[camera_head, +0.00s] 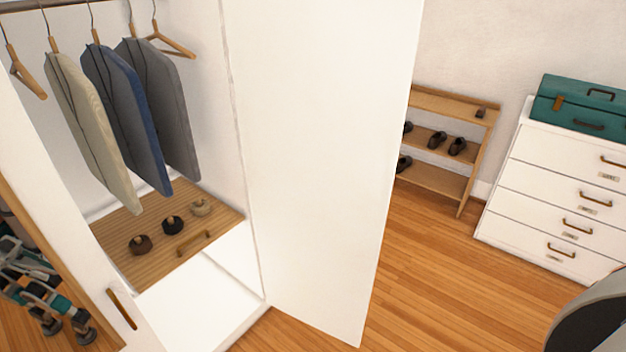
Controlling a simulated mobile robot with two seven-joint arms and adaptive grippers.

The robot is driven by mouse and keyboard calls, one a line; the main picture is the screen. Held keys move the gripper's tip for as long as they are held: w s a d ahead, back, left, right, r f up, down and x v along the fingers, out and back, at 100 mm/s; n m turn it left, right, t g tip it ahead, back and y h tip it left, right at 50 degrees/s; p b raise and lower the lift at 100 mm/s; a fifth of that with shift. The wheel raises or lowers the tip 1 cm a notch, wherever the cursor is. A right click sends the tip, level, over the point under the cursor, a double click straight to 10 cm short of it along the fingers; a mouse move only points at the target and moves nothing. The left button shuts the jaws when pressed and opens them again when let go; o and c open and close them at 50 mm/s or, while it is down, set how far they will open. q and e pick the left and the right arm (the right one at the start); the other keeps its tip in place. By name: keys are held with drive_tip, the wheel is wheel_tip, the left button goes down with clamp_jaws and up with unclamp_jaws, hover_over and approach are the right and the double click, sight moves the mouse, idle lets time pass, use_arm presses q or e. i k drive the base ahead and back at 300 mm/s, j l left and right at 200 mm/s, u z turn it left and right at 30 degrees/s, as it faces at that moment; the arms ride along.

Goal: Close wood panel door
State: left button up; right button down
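A white door panel (320,150) stands open in the middle of the view, hinged at the wardrobe's right side. Its free edge points toward the right, and its lower edge is just above the floor. No wood face shows on its visible side. The wardrobe interior is exposed, with a wooden drawer unit (165,235) at the bottom. At the left is another door (122,310) with a wood-framed mirror and a wooden handle. Neither of my grippers is directly in view. Arms with teal and grey parts appear only as a reflection in the mirror.
Several jackets (120,120) and bare hangers hang in the wardrobe. A shoe rack (440,150) stands behind the open door. A white drawer chest (550,190) with a teal suitcase (583,107) is at right. A dark rounded object (592,315) fills the lower right corner. Wood floor (440,270) between is clear.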

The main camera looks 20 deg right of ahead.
sight(322, 87)
drive_tip(key=i+l+u, duration=0.1)
drive_tip(key=l, duration=0.2)
drive_tip(key=i+l+u, duration=0.15)
drive_tip(key=l, duration=0.15)
drive_tip(key=l+u, duration=0.1)
drive_tip(key=l, duration=0.25)
drive_tip(key=l+u, duration=0.25)
drive_tip(key=l, duration=0.4)
drive_tip(key=l+u, duration=0.25)
drive_tip(key=l, duration=0.35)
drive_tip(key=k+l+u, duration=0.25)
drive_tip(key=l, duration=0.4)
drive_tip(key=l+u, duration=0.35)
drive_tip(key=l, duration=0.6)
drive_tip(key=l+u, duration=0.2)
drive_tip(key=l, duration=0.3)
drive_tip(key=k+l+u, duration=0.2)
drive_tip(key=l, duration=0.25)
drive_tip(key=i, duration=0.1)
